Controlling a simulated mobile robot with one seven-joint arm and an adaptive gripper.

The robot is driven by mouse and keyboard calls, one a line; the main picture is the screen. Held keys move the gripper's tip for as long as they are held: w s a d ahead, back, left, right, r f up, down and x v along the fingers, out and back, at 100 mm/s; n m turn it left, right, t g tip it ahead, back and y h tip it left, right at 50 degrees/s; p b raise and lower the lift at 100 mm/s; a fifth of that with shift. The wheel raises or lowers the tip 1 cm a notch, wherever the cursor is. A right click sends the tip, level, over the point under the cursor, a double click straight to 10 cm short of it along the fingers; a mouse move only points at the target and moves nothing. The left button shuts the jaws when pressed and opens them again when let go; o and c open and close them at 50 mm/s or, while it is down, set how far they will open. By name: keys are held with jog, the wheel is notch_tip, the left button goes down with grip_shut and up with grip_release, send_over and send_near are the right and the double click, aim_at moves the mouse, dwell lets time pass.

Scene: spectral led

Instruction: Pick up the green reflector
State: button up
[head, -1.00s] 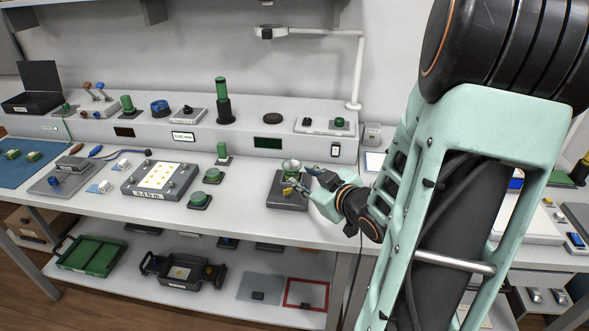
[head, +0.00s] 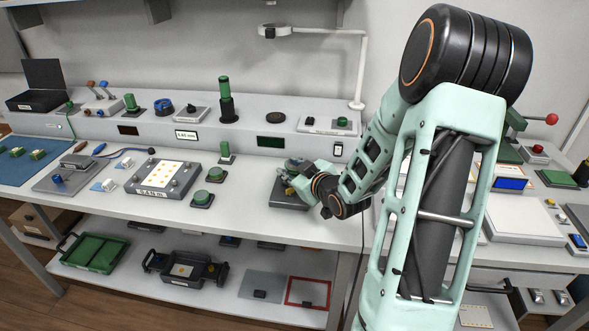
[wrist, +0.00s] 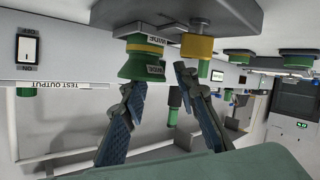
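The green reflector (wrist: 138,65) shows in the wrist view as a flared green piece with a dark label and a yellowish band, on a grey block (wrist: 200,15); this view is upside down. My gripper (wrist: 155,80) is open. Its left finger overlaps the reflector's flared end, and its right finger stands apart to the right. I cannot tell whether either finger touches it. In the head view my gripper (head: 299,170) is at the grey block (head: 285,196) and mostly hides the reflector.
A yellow piece (wrist: 197,47) sits on the block beside the reflector. In the head view a green button (head: 215,174) and a labelled grey plate box (head: 160,178) stand to the left. The raised shelf (head: 310,143) runs behind, with a lamp (head: 363,70) on it.

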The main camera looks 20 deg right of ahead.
jog(key=shift+w+f, duration=0.1)
jog(key=shift+w, duration=0.1)
grip_shut()
dwell(0.3)
